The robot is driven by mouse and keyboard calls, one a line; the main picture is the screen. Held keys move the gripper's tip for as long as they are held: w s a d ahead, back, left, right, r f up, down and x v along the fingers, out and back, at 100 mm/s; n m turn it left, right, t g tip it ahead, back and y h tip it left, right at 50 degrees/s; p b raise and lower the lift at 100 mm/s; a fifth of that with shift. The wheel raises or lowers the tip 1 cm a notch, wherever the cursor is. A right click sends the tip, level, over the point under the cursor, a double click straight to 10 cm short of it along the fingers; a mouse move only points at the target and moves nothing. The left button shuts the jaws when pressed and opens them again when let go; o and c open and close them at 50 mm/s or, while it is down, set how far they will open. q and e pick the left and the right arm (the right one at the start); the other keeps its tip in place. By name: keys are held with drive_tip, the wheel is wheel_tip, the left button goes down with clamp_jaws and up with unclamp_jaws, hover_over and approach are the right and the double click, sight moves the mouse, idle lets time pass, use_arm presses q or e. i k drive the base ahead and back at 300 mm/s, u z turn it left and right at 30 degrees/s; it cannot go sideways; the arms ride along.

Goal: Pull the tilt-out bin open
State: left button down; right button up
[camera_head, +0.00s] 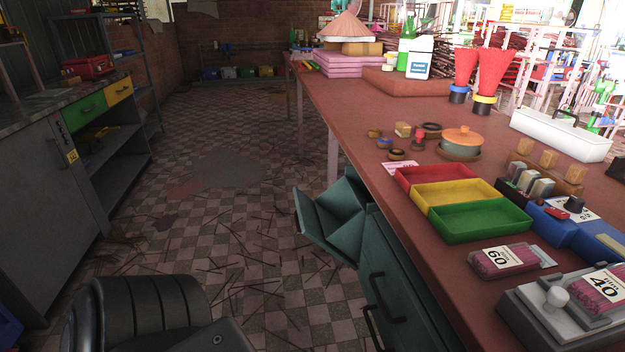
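The teal tilt-out bin (322,228) is at the far end of the teal cabinet (400,275) under the red-brown worktable. Its front leans out from the cabinet over the floor, and its open top shows angled inner walls. No gripper touches the visible part of the bin. A black ridged part of my own arm is at the lower left, apart from the bin. The fingers of my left gripper are not in the picture. My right gripper is not in the picture either.
The worktable (375,130) carries red, yellow and green trays (480,222), a lidded pot (460,143) and bundled sticks (503,260). Black handles (385,297) stick out from the teal cabinet nearer me. The checkered floor (235,215) left of the bin is open, with scattered thin sticks.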

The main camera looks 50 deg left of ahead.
sight(335, 221)
drive_tip(key=z, duration=0.95)
drive_tip(key=k, duration=0.5)
drive_tip(key=u, duration=1.1)
